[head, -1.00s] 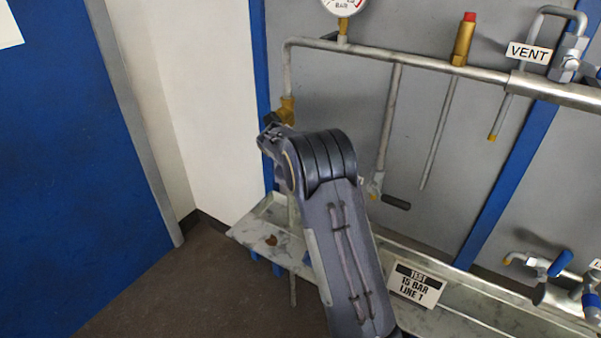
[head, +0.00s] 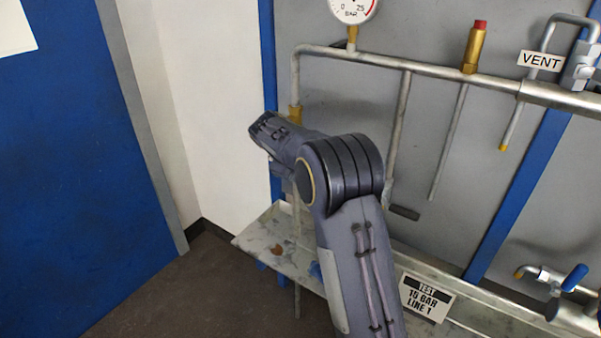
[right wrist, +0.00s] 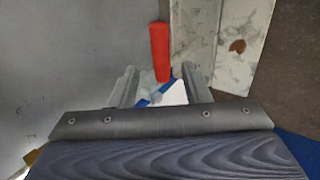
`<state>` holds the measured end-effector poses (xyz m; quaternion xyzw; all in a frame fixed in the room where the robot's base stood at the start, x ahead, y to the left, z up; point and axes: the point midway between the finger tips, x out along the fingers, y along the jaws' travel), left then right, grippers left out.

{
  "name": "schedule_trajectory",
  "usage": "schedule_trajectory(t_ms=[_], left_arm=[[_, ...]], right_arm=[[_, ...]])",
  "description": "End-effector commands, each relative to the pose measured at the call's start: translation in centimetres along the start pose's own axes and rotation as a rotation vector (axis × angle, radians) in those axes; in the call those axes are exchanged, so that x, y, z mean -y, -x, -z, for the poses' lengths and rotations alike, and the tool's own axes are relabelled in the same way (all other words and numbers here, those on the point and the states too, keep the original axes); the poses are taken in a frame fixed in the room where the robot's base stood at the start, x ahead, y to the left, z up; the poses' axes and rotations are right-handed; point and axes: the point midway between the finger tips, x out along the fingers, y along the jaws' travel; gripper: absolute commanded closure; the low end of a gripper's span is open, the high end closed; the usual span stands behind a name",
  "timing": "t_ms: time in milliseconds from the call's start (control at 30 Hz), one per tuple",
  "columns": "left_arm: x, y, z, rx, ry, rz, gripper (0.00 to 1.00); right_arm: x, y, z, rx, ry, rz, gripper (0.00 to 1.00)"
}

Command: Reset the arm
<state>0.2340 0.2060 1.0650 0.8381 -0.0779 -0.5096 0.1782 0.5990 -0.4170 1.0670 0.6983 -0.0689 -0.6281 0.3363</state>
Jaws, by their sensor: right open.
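My right arm rises from the bottom of the head view and bends left in front of the pipework. Its gripper is mostly hidden behind the arm there. In the right wrist view my right gripper (right wrist: 160,90) shows two grey fingers apart, open. A red handle (right wrist: 160,50) appears just beyond the fingertips, in line with the gap. A white piece with a blue edge (right wrist: 173,93) shows between the fingers. I cannot tell whether anything touches the fingers, but they are not closed on it. My left gripper is not in view.
A grey panel carries a horizontal pipe (head: 420,72), a gauge (head: 353,8), a red-topped brass valve (head: 476,48) and a VENT label (head: 541,61). A stained metal tray (head: 258,240) runs below, with a test sign (head: 426,297). A blue door (head: 70,170) stands left; floor between is clear.

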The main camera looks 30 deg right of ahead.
Motion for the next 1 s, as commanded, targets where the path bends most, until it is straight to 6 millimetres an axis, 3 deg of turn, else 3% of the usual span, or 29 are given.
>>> schedule_trajectory(t_ms=[367,467,567,767,1000], left_arm=[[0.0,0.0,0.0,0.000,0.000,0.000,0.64],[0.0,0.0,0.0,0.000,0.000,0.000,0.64],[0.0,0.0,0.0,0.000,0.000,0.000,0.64],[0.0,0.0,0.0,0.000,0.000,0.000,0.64],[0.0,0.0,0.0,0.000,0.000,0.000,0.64]], right_arm=[[0.0,0.0,-0.2,-0.002,-0.005,0.005,0.57],[0.3,0.6,-1.5,-0.020,-0.046,0.051,0.57],[1.6,2.0,-4.4,-0.063,-0.135,0.157,0.57],[7.5,7.8,-11.5,-0.198,-0.354,0.439,0.57],[17.3,15.3,-19.4,-0.335,-0.544,0.696,0.57]])
